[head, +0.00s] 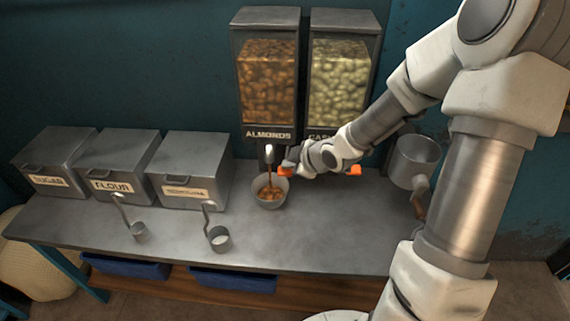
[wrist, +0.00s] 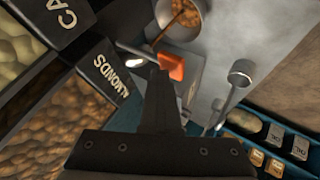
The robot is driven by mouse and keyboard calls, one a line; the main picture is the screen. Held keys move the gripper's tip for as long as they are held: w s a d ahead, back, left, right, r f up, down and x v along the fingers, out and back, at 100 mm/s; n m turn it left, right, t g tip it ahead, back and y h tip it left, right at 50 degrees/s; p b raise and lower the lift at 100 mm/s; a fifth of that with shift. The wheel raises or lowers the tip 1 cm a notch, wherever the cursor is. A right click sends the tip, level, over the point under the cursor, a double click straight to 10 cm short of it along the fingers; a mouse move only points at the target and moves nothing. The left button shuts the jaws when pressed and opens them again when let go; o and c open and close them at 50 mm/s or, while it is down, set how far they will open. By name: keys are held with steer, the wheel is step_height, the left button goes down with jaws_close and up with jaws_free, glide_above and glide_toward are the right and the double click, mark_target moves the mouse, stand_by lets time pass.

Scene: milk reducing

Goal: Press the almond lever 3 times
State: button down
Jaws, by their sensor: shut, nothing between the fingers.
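The almond dispenser (head: 267,85) stands at the back, with its label in front.
The cashew dispenser (head: 340,85) stands right of the almonds, partly behind my arm. Three lidded metal boxes (head: 120,168) line the left back. Two small scoops (head: 219,237) lie in front.

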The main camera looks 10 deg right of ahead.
steer(key=shift+r+p, duration=1.65)
steer(key=shift+p, duration=0.05)
step_height(320, 180, up, 5)
steer(key=p, duration=0.5)
steer(key=shift+w+d+r, duration=0.1)
steer(key=shift+w, duration=0.05)
stand_by(1.9)
